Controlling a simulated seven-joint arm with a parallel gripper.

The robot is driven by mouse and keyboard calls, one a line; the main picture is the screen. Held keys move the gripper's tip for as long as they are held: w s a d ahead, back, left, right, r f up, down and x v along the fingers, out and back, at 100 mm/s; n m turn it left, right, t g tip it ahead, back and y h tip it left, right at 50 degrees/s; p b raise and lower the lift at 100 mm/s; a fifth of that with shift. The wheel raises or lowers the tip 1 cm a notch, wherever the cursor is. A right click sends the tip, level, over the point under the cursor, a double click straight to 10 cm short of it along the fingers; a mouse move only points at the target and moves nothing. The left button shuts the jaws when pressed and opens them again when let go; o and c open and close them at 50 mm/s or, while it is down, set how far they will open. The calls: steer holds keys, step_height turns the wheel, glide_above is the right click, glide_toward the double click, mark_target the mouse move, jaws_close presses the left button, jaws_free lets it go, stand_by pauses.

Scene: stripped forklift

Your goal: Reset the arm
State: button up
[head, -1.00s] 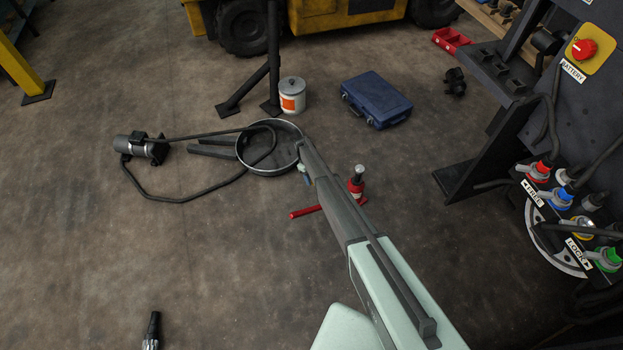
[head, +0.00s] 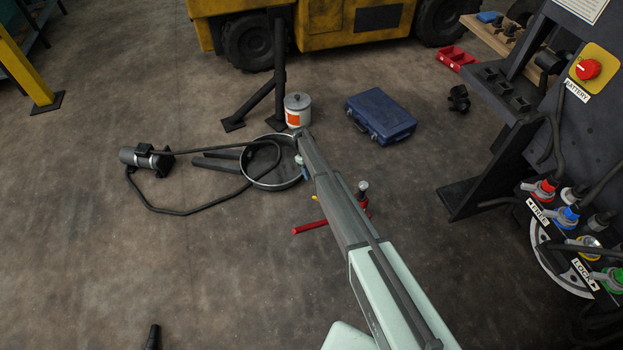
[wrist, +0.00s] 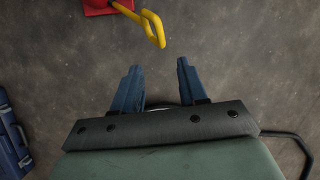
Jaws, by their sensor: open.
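My gripper (wrist: 158,68) is open, with its two blue fingers apart and only bare floor showing between them. In the head view my arm reaches out from the bottom right over the floor, and a bit of blue finger (head: 304,172) shows beside its far end; the rest of the gripper is hidden behind the arm. A yellow hooked bar (wrist: 152,27) on a red body (wrist: 98,6) lies just beyond the fingertips in the wrist view, apart from them. I see nothing held.
A round pan (head: 286,180), a red jack (head: 312,227), a white canister (head: 297,108) and a blue case (head: 381,115) stand around the arm. A dark panel with coloured connectors (head: 567,215) is at right.

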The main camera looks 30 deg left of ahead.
steer(key=shift+a+r, duration=0.1)
steer(key=shift+r, duration=0.2)
step_height(320, 180, up, 15)
stand_by(0.7)
